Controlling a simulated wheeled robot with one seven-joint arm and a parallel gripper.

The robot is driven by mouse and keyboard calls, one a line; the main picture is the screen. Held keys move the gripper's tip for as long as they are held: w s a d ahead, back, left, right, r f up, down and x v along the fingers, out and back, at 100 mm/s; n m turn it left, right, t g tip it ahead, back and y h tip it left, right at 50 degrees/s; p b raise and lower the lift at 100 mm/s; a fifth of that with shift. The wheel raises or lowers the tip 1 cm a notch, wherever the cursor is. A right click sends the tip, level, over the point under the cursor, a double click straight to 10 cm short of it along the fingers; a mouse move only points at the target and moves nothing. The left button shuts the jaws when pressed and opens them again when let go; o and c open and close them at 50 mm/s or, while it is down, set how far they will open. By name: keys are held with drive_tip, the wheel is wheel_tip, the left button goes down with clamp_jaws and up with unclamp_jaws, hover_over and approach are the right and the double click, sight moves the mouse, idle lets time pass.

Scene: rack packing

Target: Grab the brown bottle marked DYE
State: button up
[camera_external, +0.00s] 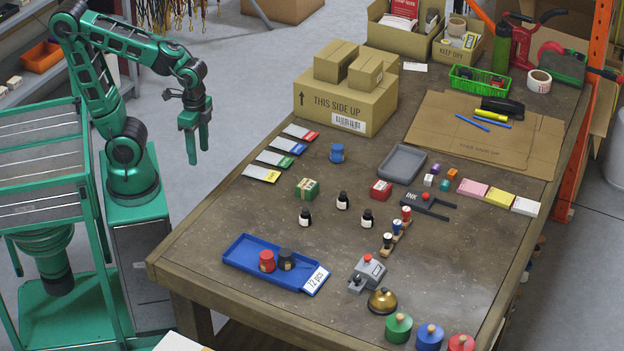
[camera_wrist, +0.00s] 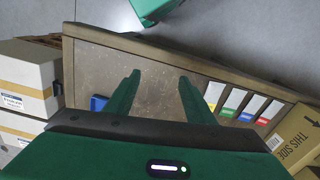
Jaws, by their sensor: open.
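Several small dark bottles with pale labels stand upright on the workbench: one at the left (camera_external: 305,217), one further back (camera_external: 342,201) and one at the right (camera_external: 367,219). Their labels are too small to read, so I cannot tell which is marked DYE. My gripper (camera_external: 198,154) is open and empty, hanging fingers down above the bench's left edge, well left of the bottles.
A blue tray (camera_external: 238,258) holds a red and a black jar. Cartons (camera_external: 345,105) stand behind. Bare bench lies left of the bottles.

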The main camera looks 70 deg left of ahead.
drive_tip(key=w+d+m, duration=0.1)
drive_tip(key=w+d, duration=0.3)
drive_tip(key=w, duration=0.4)
drive_tip(key=w+d+m, duration=0.2)
drive_tip(key=w+d, duration=0.2)
drive_tip(key=w, duration=0.3)
drive_tip(key=m, duration=0.2)
hover_over(306, 209)
wheel_tip(306, 209, down, 6)
drive_tip(key=r, duration=0.1)
drive_tip(key=f, duration=0.6)
drive_tip(key=shift+w+a, duration=0.1)
drive_tip(key=shift+a, duration=0.25)
drive_tip(key=f, duration=0.3)
drive_tip(key=shift+d+f, duration=0.4)
drive_tip(key=shift+f, duration=0.7)
drive_tip(key=shift+c, duration=0.3)
clamp_jaws()
drive_tip(key=shift+r, duration=0.1)
